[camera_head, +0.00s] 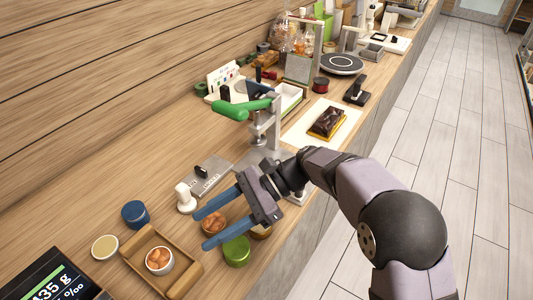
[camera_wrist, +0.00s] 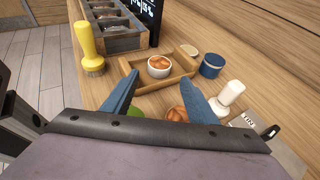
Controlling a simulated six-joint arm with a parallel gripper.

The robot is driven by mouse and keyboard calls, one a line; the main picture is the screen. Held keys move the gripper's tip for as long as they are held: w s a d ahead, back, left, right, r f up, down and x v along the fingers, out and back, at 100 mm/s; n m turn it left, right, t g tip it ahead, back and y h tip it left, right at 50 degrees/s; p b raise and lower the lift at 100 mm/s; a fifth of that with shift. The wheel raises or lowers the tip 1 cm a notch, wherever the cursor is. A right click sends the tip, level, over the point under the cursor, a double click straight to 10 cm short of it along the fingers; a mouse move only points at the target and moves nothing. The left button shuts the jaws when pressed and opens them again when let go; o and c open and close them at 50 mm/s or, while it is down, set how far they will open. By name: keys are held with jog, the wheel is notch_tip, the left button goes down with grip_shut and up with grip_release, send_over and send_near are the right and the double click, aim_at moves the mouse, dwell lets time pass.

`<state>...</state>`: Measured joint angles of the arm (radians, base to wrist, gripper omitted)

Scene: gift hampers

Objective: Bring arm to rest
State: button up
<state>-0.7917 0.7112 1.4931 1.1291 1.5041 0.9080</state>
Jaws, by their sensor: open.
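My gripper (camera_head: 201,228) hangs above the wooden counter, with its two blue fingers spread apart and nothing between them. In the wrist view the open fingers (camera_wrist: 160,76) point toward a wooden tray (camera_head: 133,262) that holds a small white bowl (camera_head: 159,268) of orange-brown pieces. A second bowl of similar pieces (camera_head: 214,222) is beneath the fingers and partly hidden by them. A green-lidded jar (camera_head: 237,251) stands just beside it. My arm reaches in over the counter's front edge from the right.
A white-handled stamp (camera_head: 186,198) and a green-handled press (camera_head: 243,108) stand near the gripper. A blue jar (camera_head: 135,213) and a scale display (camera_head: 48,281) are at left. A dark boxed item (camera_head: 327,122) lies farther back. The floor (camera_head: 455,150) at right is clear.

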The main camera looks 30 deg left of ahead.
jog(key=w+d+t+p, duration=0.1)
jog(key=w+d, duration=0.1)
jog(key=d, duration=0.1)
jog(key=w+d+f+t+p, duration=0.1)
jog(key=w+d, duration=0.2)
jog(key=w+d+t, duration=0.1)
jog(key=w+d, duration=0.2)
jog(key=shift+d+f+n+t+h+p, duration=0.15)
jog(key=shift+d+n+t+h+p, duration=0.15)
jog(key=shift+t+p, duration=0.1)
jog(key=w+d+f+n+t+h+p, duration=0.1)
jog(key=w+d+t, duration=0.15)
jog(key=d, duration=0.45)
jog(key=w+d+f+n+t+h+p, duration=0.1)
jog(key=w+d, duration=0.2)
jog(key=d, duration=0.5)
jog(key=s+d+f+n+t+h, duration=0.1)
jog(key=s+d+n+t+h, duration=0.1)
jog(key=d, duration=0.9)
jog(key=s+d+f+n+t+h, duration=0.1)
jog(key=s+d, duration=0.3)
jog(key=d, duration=0.7)
jog(key=shift+d+f+n+t+h, duration=0.2)
jog(key=shift+f+n+t+h, duration=0.3)
jog(key=shift+h, duration=0.3)
